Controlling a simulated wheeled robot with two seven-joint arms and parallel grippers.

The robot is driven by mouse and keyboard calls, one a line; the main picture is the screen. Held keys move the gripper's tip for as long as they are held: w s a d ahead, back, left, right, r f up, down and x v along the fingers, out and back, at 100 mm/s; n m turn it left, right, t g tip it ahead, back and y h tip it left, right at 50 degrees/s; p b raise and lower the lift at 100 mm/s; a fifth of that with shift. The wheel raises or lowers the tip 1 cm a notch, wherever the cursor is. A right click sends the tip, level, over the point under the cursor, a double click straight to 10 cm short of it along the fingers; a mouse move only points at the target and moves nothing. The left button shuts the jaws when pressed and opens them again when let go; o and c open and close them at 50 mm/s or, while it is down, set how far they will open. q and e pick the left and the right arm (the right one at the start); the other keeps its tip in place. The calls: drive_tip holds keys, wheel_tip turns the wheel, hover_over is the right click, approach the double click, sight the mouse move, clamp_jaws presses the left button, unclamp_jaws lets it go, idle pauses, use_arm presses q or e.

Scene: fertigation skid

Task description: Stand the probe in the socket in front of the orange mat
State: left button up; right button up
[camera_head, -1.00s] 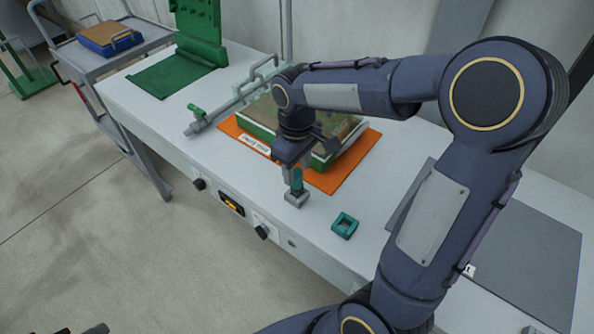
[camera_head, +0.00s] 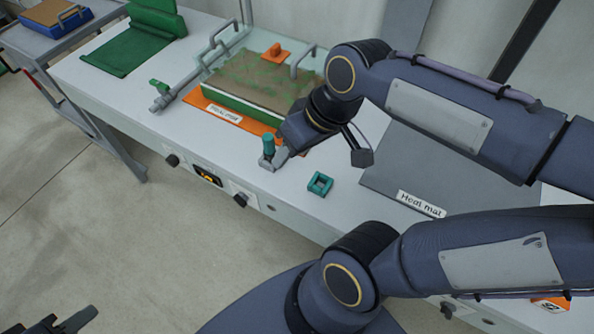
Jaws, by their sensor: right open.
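The teal probe (camera_head: 268,146) stands upright on the white bench, its lower end at a small grey block (camera_head: 267,162) in front of the orange mat (camera_head: 207,104). I cannot tell how far it is seated. My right gripper (camera_head: 319,158) is just right of the probe, jaws spread wide, with one finger close beside the block. Whether that finger touches is unclear. A small square teal ring (camera_head: 320,183) lies to the right, empty. My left gripper (camera_head: 76,322) shows only partly at the lower left edge, far from the bench.
A brown-topped tray (camera_head: 255,84) with handles sits on the orange mat. A grey mat (camera_head: 425,165) lies at the right, partly behind my arm. A grey rod with a green knob (camera_head: 159,86) and a green stand (camera_head: 120,55) are at the left. Knobs line the bench front.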

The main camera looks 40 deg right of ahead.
drive_tip(key=s+f, duration=0.1)
drive_tip(key=s+a+f+m+t, duration=0.2)
drive_tip(key=s, duration=0.1)
drive_tip(key=shift+a+y, duration=0.15)
drive_tip(key=shift+y, duration=0.25)
drive_tip(key=shift+s+r, duration=0.1)
drive_tip(key=shift+r+p, duration=0.85)
drive_tip(key=shift+p, duration=0.1)
